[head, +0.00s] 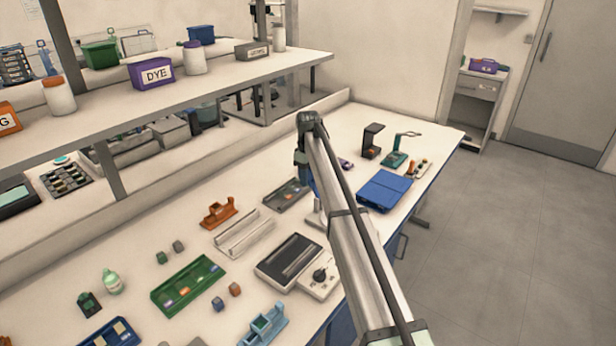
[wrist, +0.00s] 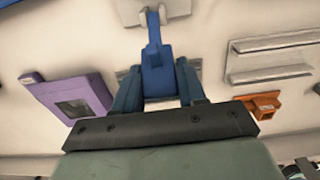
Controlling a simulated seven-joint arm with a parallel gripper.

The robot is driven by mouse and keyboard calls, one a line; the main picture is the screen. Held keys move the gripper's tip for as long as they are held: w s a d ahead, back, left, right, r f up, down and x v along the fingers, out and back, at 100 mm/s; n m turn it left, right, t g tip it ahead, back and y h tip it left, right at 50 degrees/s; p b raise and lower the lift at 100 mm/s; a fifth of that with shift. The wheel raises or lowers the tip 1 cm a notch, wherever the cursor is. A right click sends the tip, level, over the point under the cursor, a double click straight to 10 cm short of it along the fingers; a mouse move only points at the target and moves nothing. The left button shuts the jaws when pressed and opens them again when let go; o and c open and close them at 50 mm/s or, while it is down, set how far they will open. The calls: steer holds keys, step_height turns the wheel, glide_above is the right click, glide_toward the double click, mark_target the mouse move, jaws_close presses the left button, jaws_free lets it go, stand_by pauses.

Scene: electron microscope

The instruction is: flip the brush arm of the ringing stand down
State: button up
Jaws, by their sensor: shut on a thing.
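The ringing stand (wrist: 143,14) shows at the top of the wrist view as a pale grey base with small uprights. Its blue brush arm (wrist: 153,55) runs from the uprights toward my gripper. In the head view a pale grey part (head: 315,217), likely the same stand, shows beside my arm, which hides much of it. My gripper (wrist: 157,92) has a blue finger on each side of the brush arm's wide end and is shut on it. The brush arm's exact tilt is hard to tell. In the head view my gripper is mostly hidden behind my own arm.
A grey rail holder (wrist: 270,57), an orange bracket (wrist: 262,105) and a purple case (wrist: 75,95) lie around the stand. In the head view, a grey device with a knob (head: 320,274) and a blue case (head: 384,190) are near. A shelf (head: 215,80) overhangs the bench's back.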

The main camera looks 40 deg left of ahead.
steer(key=shift+d, duration=0.15)
jaws_close()
steer(key=d+y, duration=0.1)
steer(key=d+r+y, duration=0.1)
steer(key=y, duration=0.1)
steer(key=shift+s+d, duration=0.15)
steer(key=shift+d, duration=0.15)
steer(key=d+y, duration=0.2)
steer(key=y, duration=0.1)
steer(key=shift+r, duration=0.1)
steer(key=shift+d+f+y, duration=0.4)
steer(key=shift+d+y, duration=0.6)
steer(key=shift+y, duration=0.1)
steer(key=shift+d+f+y, duration=0.4)
steer(key=shift+d+y, duration=0.6)
steer(key=shift+y, duration=0.1)
steer(key=shift+d+f+y, duration=0.4)
steer(key=shift+d+y, duration=0.6)
steer(key=shift+y, duration=0.1)
steer(key=shift+d+f, duration=0.8)
steer(key=shift+f, duration=0.25)
steer(key=shift+d+f, duration=0.3)
steer(key=shift+f, duration=0.45)
steer(key=shift+d+f, duration=0.25)
steer(key=shift+f, duration=0.55)
